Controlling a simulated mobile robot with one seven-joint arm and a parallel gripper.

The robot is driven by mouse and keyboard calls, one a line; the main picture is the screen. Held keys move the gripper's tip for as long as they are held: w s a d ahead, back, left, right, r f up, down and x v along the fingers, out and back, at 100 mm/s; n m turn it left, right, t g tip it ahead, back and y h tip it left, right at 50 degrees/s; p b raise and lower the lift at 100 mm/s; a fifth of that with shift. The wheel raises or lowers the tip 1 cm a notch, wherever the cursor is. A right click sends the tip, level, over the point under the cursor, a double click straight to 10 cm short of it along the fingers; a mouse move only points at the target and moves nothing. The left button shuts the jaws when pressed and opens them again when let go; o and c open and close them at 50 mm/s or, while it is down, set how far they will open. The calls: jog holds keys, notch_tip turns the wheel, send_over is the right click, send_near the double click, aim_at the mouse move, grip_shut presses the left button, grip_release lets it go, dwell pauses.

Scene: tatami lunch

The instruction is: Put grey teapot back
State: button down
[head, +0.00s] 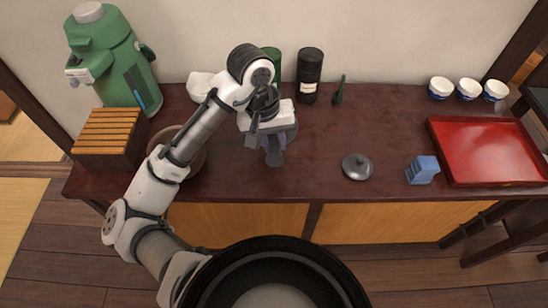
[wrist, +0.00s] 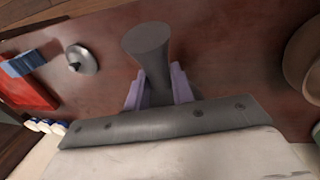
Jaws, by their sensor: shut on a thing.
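The grey teapot shows mostly as its flared grey handle (head: 274,157), which points toward the front edge of the dark wooden counter (head: 320,185). The handle also shows in the wrist view (wrist: 148,45). My gripper (head: 273,143) is shut on the handle, with its pale purple fingers on either side of it in the wrist view (wrist: 158,88). The teapot's body is largely hidden behind my gripper, so I cannot tell whether it touches the counter. A round grey lid with a knob (head: 357,167) lies apart on the counter to the right.
A red tray (head: 490,180), a blue block-like item (head: 422,170) and three small cups (head: 467,89) are at right. A black canister (head: 310,75) and green bottle (head: 339,91) stand behind. A brown bowl (head: 196,160), wooden box (head: 105,135) and green dispenser (head: 110,55) are left.

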jog(key=shift+f+b, duration=0.3)
jog(key=shift+f, duration=3.05)
jog(key=shift+f, duration=0.1)
jog(key=c, duration=1.2)
grip_release()
jog(key=r, duration=0.4)
jog(key=a+r, duration=0.1)
jog(key=r, duration=0.3)
jog(key=a+r+p, duration=0.1)
jog(key=r, duration=0.3)
jog(key=shift+a, duration=0.1)
